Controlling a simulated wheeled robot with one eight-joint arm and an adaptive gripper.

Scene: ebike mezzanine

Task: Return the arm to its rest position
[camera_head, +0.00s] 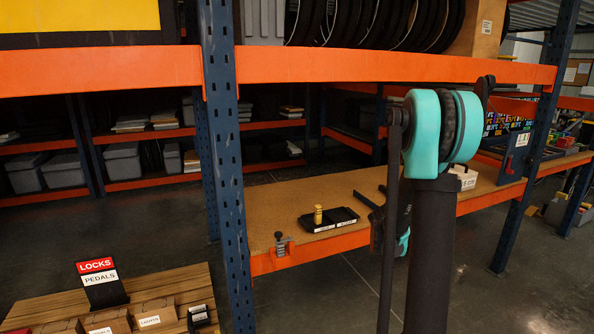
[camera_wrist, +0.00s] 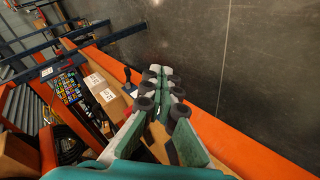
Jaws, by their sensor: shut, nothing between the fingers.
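My arm stands at the right of the head view, with a teal joint at the top of a dark upright link. In the wrist view, the teal-and-grey fingers of my gripper (camera_wrist: 162,78) are shut with nothing between them. They point over an orange beam (camera_wrist: 222,130) and the grey floor beyond it. In the head view, dark and teal parts of my arm show low behind the upright link, over the shelf's right side. The fingertips cannot be made out clearly there.
A wooden shelf (camera_head: 352,185) holds a black tray (camera_head: 340,219) with a yellow cylinder (camera_head: 318,214). A small clamp (camera_head: 281,244) sits at its front edge. A blue post (camera_head: 226,160) and an upper orange beam (camera_head: 390,67) frame the bay. Labelled boxes (camera_head: 155,316) stand lower left.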

